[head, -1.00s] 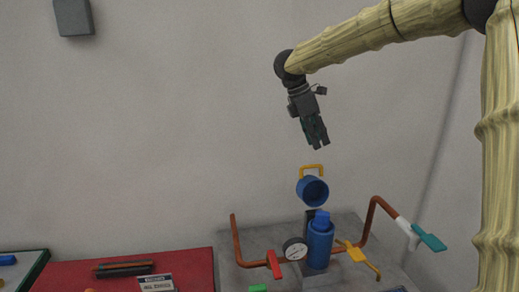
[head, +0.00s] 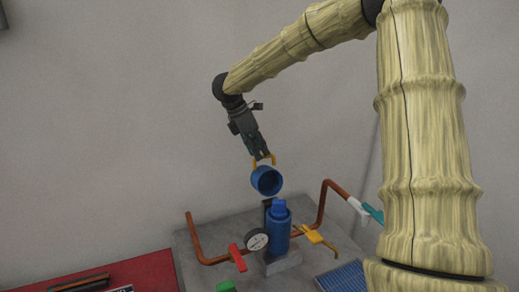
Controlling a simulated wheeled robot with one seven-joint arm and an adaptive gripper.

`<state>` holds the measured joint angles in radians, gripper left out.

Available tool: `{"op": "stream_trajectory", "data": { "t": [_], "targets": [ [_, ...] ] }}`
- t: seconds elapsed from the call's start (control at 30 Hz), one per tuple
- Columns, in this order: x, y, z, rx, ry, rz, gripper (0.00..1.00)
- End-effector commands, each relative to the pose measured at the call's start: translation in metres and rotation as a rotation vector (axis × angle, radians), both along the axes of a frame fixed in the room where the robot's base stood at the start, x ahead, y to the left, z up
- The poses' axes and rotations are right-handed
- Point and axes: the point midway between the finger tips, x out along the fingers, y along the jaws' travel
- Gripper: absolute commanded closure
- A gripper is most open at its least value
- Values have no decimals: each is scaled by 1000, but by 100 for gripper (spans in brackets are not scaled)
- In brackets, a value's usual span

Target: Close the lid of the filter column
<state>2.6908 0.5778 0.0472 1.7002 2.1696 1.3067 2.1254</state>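The filter column's blue lid (head: 266,181) stands open above the blue column body (head: 278,229), its hollow underside turned toward the camera. A yellow handle (head: 274,161) sits on top of the lid. A smaller blue cylinder (head: 279,208) shows at the top of the column. My gripper (head: 262,156) points down at the handle, and its fingertips overlap the handle in the head view. I cannot tell whether the fingers touch it or how far apart they are.
Copper pipes (head: 215,261) run to both sides of the column. A round gauge (head: 257,240), a red valve handle (head: 237,257), a yellow valve handle (head: 316,237) and a teal one (head: 373,213) surround it. A red mat (head: 140,268) lies at left.

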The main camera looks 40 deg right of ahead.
Motion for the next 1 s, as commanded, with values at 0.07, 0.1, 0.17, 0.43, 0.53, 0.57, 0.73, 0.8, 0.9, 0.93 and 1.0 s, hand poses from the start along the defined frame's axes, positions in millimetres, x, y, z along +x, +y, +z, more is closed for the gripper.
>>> {"op": "stream_trajectory", "data": {
  "t": [0.07,0.1,0.17,0.43,0.53,0.57,0.73,0.8,0.9,0.93,1.0],
  "targets": [
    [-2,-5,-5,3,1,-2,66],
    [-2,-7,-8,4,1,-2,66],
    [-1,-9,-11,6,1,-2,66],
    [-1,-9,-13,7,0,0,66],
    [-1,-8,-12,6,0,0,81],
    [-1,-8,-12,5,1,0,86],
    [-1,-9,-13,7,0,0,100],
    [-1,-10,-13,8,0,-1,100],
    [0,-9,-14,8,-1,1,100],
    [1,-9,-14,8,-3,2,100],
    [4,-6,-14,6,-7,6,100]
  ]
}}
